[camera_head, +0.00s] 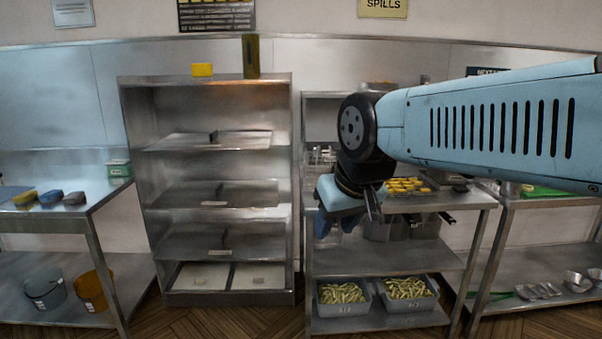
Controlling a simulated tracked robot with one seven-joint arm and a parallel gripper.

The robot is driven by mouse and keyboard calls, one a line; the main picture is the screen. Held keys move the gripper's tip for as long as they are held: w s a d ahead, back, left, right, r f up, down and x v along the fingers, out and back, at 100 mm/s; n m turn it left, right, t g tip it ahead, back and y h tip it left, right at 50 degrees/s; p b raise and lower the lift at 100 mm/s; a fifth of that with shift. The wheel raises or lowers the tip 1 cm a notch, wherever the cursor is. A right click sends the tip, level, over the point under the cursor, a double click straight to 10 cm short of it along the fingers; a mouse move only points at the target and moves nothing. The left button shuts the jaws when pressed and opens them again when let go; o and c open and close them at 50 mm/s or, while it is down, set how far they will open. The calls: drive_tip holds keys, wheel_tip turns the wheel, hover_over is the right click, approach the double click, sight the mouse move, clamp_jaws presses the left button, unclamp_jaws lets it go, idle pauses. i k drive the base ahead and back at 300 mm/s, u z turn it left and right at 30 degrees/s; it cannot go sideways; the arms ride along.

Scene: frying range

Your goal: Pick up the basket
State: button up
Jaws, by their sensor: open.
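Two grey basket-like containers, one at the left (385,230) and one at the right (426,228), show at the front of the middle steel table, just below its top. A dark handle-like piece (447,217) sticks out at the right one. My gripper (347,215) hangs open and empty at the table's left front, pointing down, to the left of the containers. My arm reaches in from the right and hides part of the tabletop. I cannot tell whether the gripper touches anything.
Two grey tubs of cut fries (343,308) (408,305) stand on the table's lowest shelf. Yellow pieces (407,185) lie on its top. A steel shelf rack (130,190) stands left. Buckets (45,292) (94,290) sit under the left table. The right table (550,203) stands close by.

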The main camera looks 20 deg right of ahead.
sight(319, 161)
drive_tip(key=z, duration=0.15)
drive_tip(key=i, duration=0.95)
drive_tip(key=u, duration=0.1)
